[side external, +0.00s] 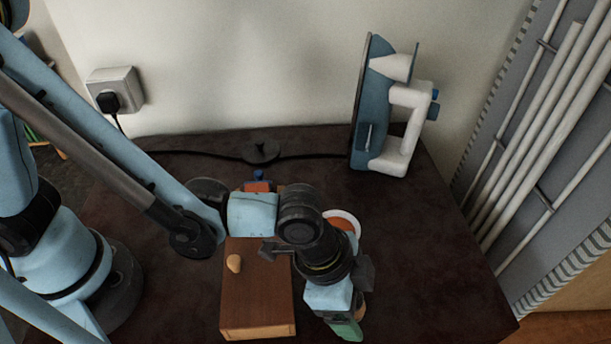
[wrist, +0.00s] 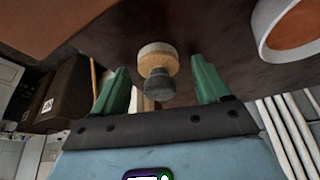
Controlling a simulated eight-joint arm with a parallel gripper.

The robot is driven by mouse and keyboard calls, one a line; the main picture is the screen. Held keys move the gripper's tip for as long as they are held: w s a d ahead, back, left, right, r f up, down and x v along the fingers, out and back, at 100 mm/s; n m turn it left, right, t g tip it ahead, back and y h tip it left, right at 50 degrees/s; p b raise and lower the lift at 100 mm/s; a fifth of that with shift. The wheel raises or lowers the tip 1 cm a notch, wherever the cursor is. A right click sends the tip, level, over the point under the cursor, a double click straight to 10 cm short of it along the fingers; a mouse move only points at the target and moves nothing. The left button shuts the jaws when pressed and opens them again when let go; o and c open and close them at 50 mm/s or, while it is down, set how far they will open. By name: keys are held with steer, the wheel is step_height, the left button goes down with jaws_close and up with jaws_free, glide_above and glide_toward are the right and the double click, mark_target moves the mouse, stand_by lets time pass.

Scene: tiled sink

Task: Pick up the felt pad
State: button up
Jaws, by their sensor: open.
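The felt pad (wrist: 159,85) appears to be the dark grey end of a small round piece with a pale wooden disc (wrist: 158,58), in the wrist view. It lies between the two green fingers of my gripper (wrist: 160,68), with a visible gap on each side. My gripper is open; I cannot tell its height over the pad. In the side external view my gripper (side external: 345,328) points down right of the wooden box, one green finger showing. A tan edge (side external: 361,304) beside it may be the same round piece; the rest is hidden behind my gripper.
A wooden box (side external: 257,290) with a light knob (side external: 234,263) stands left of my gripper. A white-rimmed orange dish (side external: 345,218) lies behind it, also in the wrist view (wrist: 293,28). A blue and white iron (side external: 395,125) stands at the back. The dark tabletop (side external: 430,250) is clear at right.

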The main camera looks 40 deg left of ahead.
steer(key=c, duration=1.1)
steer(key=shift+r, duration=0.15)
steer(key=shift+c, duration=0.2)
steer(key=shift+r, duration=4.85)
